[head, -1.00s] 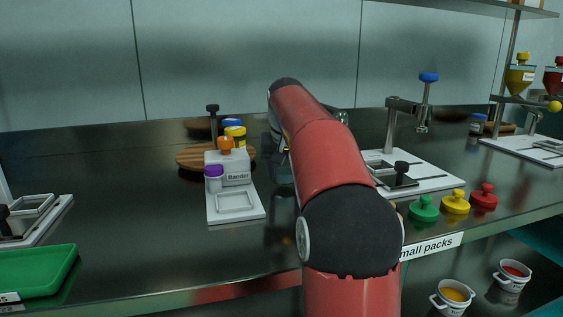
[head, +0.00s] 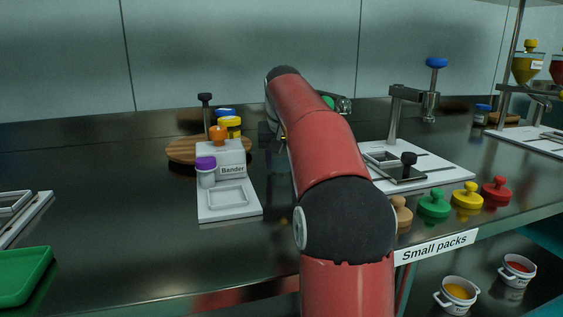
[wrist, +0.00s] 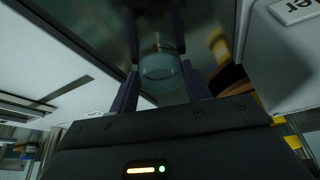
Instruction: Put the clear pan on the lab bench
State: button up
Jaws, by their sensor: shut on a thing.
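In the wrist view, my gripper (wrist: 155,55) is shut on a clear, round-rimmed thing (wrist: 160,68), which looks like the clear pan. It sits between the two dark fingers, over a dark, shiny surface. In the head view, my red arm hides the pan and most of my gripper. The lab bench (head: 110,225) is a dark, glossy counter that runs across the head view. I cannot tell whether the pan touches it.
A white Bander unit (head: 222,172) with a purple-capped jar stands left of my arm, before a round wooden board (head: 183,150). A white press stand (head: 440,172) and several coloured knobs (head: 466,197) are at right. A green tray (head: 22,275) is at front left. The left-middle bench is clear.

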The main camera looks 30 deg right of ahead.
jog(key=o, duration=1.1)
